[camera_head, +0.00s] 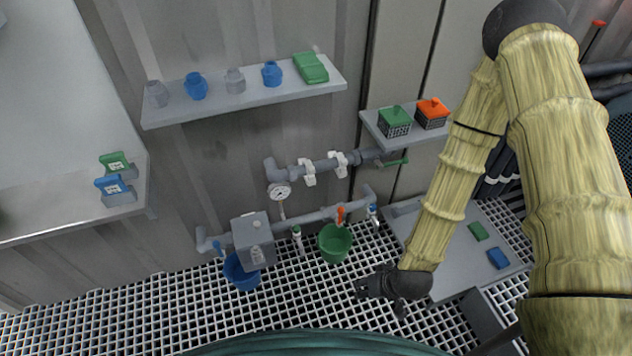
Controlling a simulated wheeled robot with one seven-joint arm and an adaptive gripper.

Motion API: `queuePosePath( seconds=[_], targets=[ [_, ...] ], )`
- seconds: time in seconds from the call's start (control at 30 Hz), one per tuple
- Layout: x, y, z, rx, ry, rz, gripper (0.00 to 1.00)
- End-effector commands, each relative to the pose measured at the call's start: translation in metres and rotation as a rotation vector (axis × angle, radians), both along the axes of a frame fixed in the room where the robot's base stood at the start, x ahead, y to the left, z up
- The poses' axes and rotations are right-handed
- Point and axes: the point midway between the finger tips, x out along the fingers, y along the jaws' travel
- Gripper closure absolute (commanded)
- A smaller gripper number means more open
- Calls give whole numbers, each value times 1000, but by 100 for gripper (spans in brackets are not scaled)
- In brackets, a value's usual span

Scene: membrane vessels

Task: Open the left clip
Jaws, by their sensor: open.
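Two white clips sit around the upper grey pipe (324,166) on the wall, in the head view. The left clip (308,175) is nearer the pressure gauge, and the right clip (340,164) is a short way to its right. Whether either clip is open or closed is too small to tell. My gripper (362,288) is open and dark, pointing left at the end of my yellow-sleeved arm. It is low, below and to the right of the clips, well apart from them. Nothing shows between its fingers.
A round gauge (279,191) hangs beside the upper pipe. Below runs a lower pipe (312,216) with a grey box (253,241), a green bucket (335,243) and a blue bucket (241,274). Shelves (245,96) with jars project above. A grey platform (455,255) lies right.

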Motion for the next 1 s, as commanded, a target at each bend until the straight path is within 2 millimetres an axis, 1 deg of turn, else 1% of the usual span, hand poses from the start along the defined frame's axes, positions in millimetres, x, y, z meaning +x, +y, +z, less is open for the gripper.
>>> queuePosePath(
  seconds=[0.03, 0.13, 0.2, 0.27, 0.3, 0.37, 0.4, 0.47, 0.5, 0.6, 0.7, 0.8, 0.87, 1.0],
  targets=[
    [25, 10, -12, 27, -53, 12, 57],
    [68, 28, -9, 74, -153, 43, 57],
    [97, 39, -4, 105, -227, 64, 57],
    [123, 48, 3, 129, -293, 81, 57],
    [139, 53, 8, 143, -335, 93, 57],
    [163, 61, 18, 162, -401, 110, 57],
    [178, 66, 26, 176, -447, 120, 57],
    [200, 72, 38, 192, -513, 135, 57],
    [214, 75, 47, 203, -557, 143, 57],
    [242, 81, 69, 221, -652, 163, 57],
    [262, 84, 89, 232, -726, 177, 57],
    [273, 86, 103, 239, -774, 187, 57],
    [277, 87, 109, 241, -791, 189, 57],
    [285, 90, 112, 241, -805, 193, 57]
  ],
)
